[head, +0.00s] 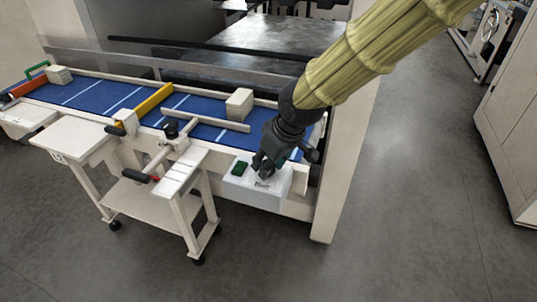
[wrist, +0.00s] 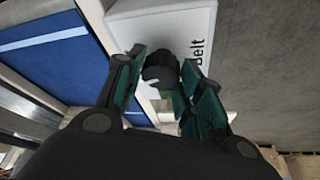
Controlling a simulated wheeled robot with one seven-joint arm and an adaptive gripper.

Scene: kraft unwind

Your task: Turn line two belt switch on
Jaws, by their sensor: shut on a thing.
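The belt switch is a round black knob (wrist: 160,70) on a white control box (head: 250,194) at the front right end of the blue conveyor. The box also shows in the wrist view (wrist: 140,25), with the word "Belt" printed beside the knob. My gripper (head: 262,166) is at the top of the box.
The blue belt (head: 92,93) carries pale blocks (head: 239,103) and has a yellow bar (head: 150,102) across it. A cream trolley (head: 145,200) with a black-handled clamp stands left of the box. Open grey floor (head: 400,220) lies to the right, with a cabinet (head: 510,120) beyond.

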